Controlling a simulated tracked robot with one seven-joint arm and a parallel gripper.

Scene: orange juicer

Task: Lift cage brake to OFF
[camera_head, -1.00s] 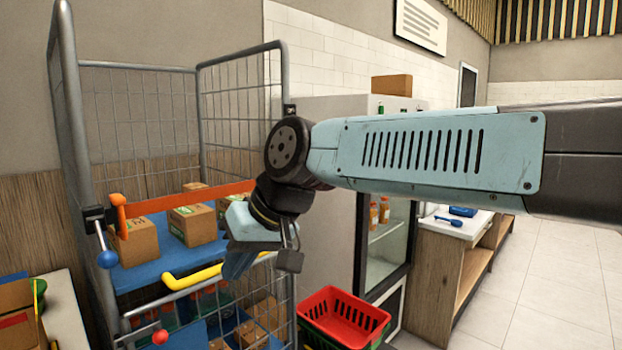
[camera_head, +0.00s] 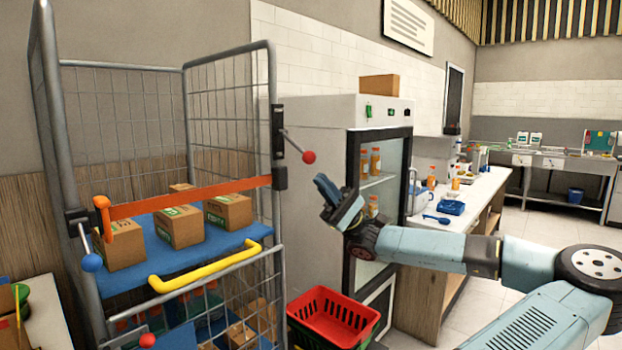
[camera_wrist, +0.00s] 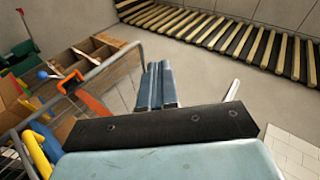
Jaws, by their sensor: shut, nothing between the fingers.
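The wire roll cage (camera_head: 270,75) stands at the left in the head view. A lever with a red ball (camera_head: 309,157) sticks out to the right from a black bracket on its right post. A lever with a blue ball (camera_head: 91,262) is on the left post, and another red ball (camera_head: 148,340) shows low at the front. I cannot tell which of these is the brake. My gripper (camera_head: 325,190) is shut and empty, right of the cage and below the right-post lever. Its two blue fingers lie together in the wrist view (camera_wrist: 158,72).
An orange bar (camera_head: 190,199) and a yellow handle (camera_head: 200,270) cross the cage front. Cardboard boxes (camera_head: 180,227) stand on its blue shelf. A red basket (camera_head: 333,318) is on the right. A fridge (camera_head: 380,180) and counter stand behind my arm.

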